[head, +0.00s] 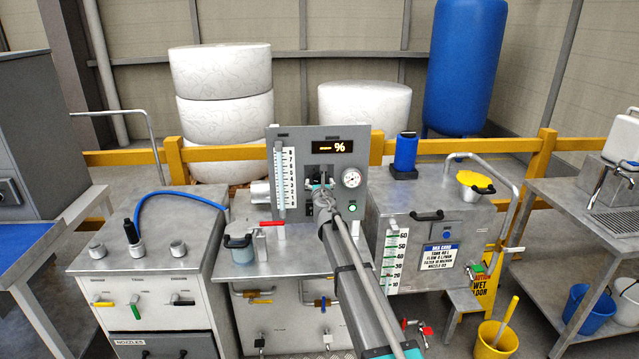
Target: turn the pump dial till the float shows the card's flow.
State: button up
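The grey pump panel (358,142) stands upright on the middle steel cabinet. On its left is the float tube with a white numbered scale (284,182); the float itself is too small to make out. My gripper (321,190) is at the panel's lower middle, just right of the scale. The pump dial is not clearly visible; my gripper and arm cover that area, and I cannot tell whether they touch it. The finger opening is too small to judge. The blue-and-white card (439,257) is on the right tank's front; its flow line is too small to read surely.
The panel has a lit display (340,147), a round gauge (351,178) and a green button (352,209). A red-handled valve (271,224) and lidded filter pot (238,241) stand left of the arm. A blue hose (178,194) arches over the left cabinet.

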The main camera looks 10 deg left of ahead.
jog(key=c, duration=1)
jog(key=shift+o, duration=0.2)
jog(key=shift+m, duration=0.4)
jog(key=m, duration=0.3)
jog(key=shift+a+m, duration=0.1)
jog(key=shift+m, duration=0.2)
jog(key=m, duration=0.9)
jog(key=shift+r, duration=0.1)
jog(key=m, duration=0.4)
jog(key=shift+m, duration=0.3)
